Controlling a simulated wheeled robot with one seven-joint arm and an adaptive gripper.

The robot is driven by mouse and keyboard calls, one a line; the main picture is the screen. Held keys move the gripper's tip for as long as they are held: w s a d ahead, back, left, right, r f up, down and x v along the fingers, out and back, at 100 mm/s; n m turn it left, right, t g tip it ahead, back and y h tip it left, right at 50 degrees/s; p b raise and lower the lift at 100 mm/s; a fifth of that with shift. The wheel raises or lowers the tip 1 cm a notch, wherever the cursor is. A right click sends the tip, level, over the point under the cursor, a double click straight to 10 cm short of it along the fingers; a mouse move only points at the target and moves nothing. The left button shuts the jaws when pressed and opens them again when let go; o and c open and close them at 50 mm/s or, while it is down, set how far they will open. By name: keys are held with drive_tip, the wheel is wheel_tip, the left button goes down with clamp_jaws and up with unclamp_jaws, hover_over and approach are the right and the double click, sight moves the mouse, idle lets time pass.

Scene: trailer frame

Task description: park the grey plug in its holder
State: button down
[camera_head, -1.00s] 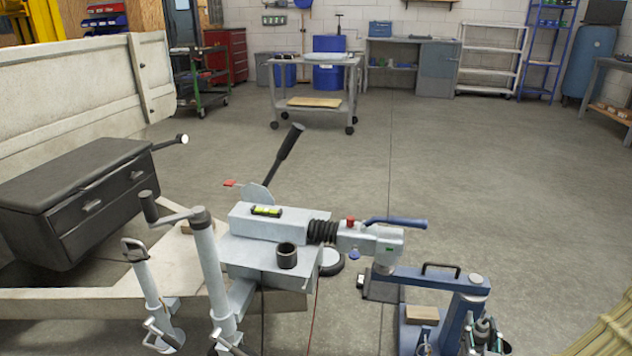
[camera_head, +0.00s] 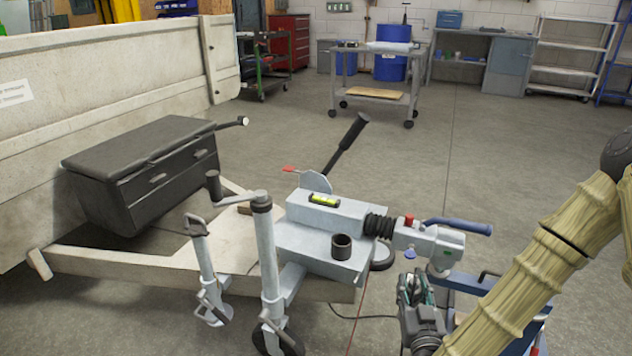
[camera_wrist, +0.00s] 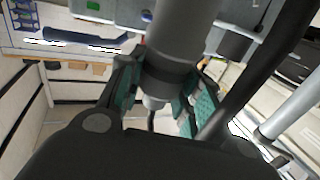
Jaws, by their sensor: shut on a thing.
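The grey plug (camera_wrist: 183,35) is a thick grey cylinder in the wrist view. My gripper (camera_wrist: 160,97) is shut on it, with teal pads on both sides. A dark open-topped cup (camera_head: 342,247), which looks like the holder, stands upright on the grey drawbar housing (camera_head: 310,245). It is empty as far as I can see. My gripper is to its right, apart from it.
The coupling head (camera_head: 428,243) with its blue handle (camera_head: 458,226) is close behind my gripper. The jockey wheel post (camera_head: 267,255) stands left of the cup. A blue stand (camera_head: 490,300) is partly hidden behind my arm. Thin cables hang below the drawbar.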

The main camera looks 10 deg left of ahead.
drive_tip(key=w+a+r+n+g+y+p, duration=0.3)
drive_tip(key=w+a+r+n+y, duration=0.45)
drive_tip(key=w+a+r, duration=1)
wheel_tip(320, 180, down, 7)
drive_tip(key=m+y+b, duration=0.1)
drive_tip(key=b, duration=0.3)
drive_tip(key=shift+d+b, duration=0.2)
drive_tip(key=shift+b, duration=0.1)
drive_tip(key=shift+m, duration=0.25)
drive_tip(key=shift+f+b, duration=0.95)
drive_tip(key=shift+f, duration=1.65)
idle(0.4)
drive_tip(key=c, duration=0.9)
unclamp_jaws()
drive_tip(key=v, duration=1.2)
drive_tip(key=shift+f, duration=0.25)
